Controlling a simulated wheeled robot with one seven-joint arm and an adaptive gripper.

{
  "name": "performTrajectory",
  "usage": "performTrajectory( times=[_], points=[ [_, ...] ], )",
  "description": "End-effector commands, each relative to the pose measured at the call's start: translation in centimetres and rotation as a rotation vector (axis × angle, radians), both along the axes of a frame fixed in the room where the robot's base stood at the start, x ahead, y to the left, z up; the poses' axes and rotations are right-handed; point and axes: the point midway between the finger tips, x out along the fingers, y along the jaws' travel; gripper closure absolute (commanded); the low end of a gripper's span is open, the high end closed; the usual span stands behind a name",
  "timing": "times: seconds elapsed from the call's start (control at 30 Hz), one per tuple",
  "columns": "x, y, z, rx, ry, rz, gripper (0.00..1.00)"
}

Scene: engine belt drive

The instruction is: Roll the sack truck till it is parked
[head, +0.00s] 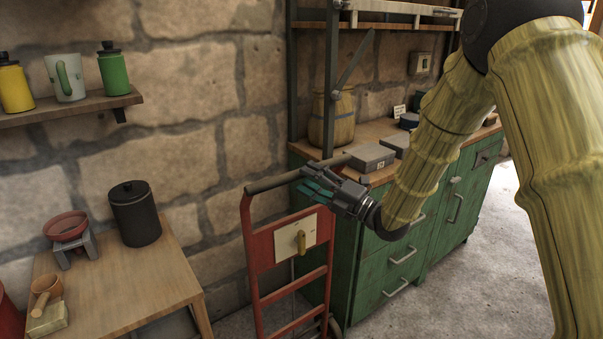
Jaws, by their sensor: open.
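The red sack truck (262,250) stands upright in the head view, between the wooden table and the green cabinet. Its dark grip bar (290,179) runs across the top, and a pale plate with a yellow fitting (299,241) is on its front. A dark wheel shows low at the right; the truck's foot is out of the picture. My gripper (312,191) is open and empty, its teal-tipped fingers pointing left, just below the bar in the picture. I cannot tell whether they touch it. The gripper hides part of the truck's right upright.
The green cabinet (400,263) stands close on the right, with a jar (331,118) and grey boxes (370,157) on top. A wooden table (110,282) with a black canister (135,214) is at left. A stone wall is behind. Bare floor (465,295) lies at right.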

Motion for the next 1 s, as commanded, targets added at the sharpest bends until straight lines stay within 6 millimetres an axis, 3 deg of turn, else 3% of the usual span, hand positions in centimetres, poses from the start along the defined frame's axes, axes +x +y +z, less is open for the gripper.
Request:
performTrajectory(
  times=[0.3, 0.63, 0.9, 1.0],
  points=[
    [1.5, 2.5, 0.8, 0.001, -0.001, 0.001, 0.54],
    [1.6, 2.7, 0.8, 0.0, 0.001, 0.001, 0.54],
    [1.6, 2.7, 0.8, 0.0, 0.001, 0.0, 1.0],
    [1.6, 2.7, 0.8, 0.0, 0.001, 0.0, 1.0]
  ],
)
